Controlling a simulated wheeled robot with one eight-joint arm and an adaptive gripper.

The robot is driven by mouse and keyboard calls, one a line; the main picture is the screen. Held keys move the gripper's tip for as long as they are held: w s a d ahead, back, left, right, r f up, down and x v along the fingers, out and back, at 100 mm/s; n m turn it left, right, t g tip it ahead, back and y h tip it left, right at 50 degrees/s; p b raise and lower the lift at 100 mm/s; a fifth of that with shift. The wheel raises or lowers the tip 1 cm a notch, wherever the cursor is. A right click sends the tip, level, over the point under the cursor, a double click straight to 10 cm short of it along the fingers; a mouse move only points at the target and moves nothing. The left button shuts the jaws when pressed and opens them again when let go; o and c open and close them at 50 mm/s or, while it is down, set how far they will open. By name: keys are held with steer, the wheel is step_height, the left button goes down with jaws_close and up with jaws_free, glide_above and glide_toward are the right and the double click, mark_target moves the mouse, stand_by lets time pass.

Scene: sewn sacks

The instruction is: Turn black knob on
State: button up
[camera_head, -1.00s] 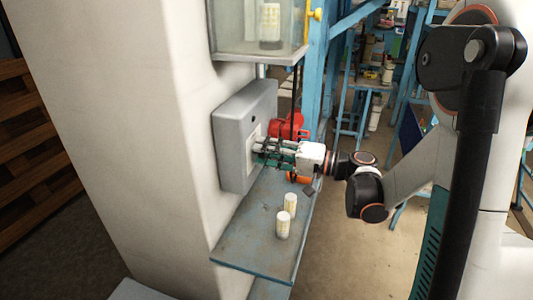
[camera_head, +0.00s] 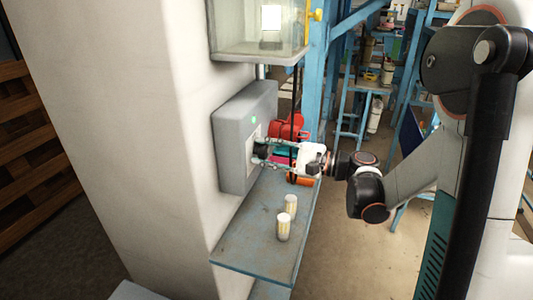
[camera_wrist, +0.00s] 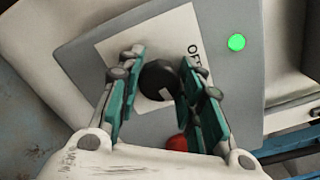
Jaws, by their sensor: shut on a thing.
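The black knob (camera_wrist: 157,80) sits on a white label plate with "OFF" lettering partly visible, on the front of a grey wall box (camera_head: 232,165). In the head view the knob (camera_head: 264,150) shows small and dark between the fingers. My gripper (camera_wrist: 161,66) is shut on the knob, with one teal-padded finger on each side of it. In the head view my gripper (camera_head: 260,152) reaches the box from the right. A green light (camera_wrist: 236,42) glows on the box; it also shows in the head view (camera_head: 254,119).
A red button (camera_wrist: 177,142) is close to the fingers. A blue shelf (camera_head: 240,240) below the box holds two pale jars (camera_head: 284,227). A glass case (camera_head: 240,42) above holds a bright white jar (camera_head: 271,22). Red and orange objects (camera_head: 283,128) lie behind the gripper.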

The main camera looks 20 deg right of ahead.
steer(key=shift+m, duration=0.9)
steer(key=o, duration=1.1)
steer(key=v, duration=1.2)
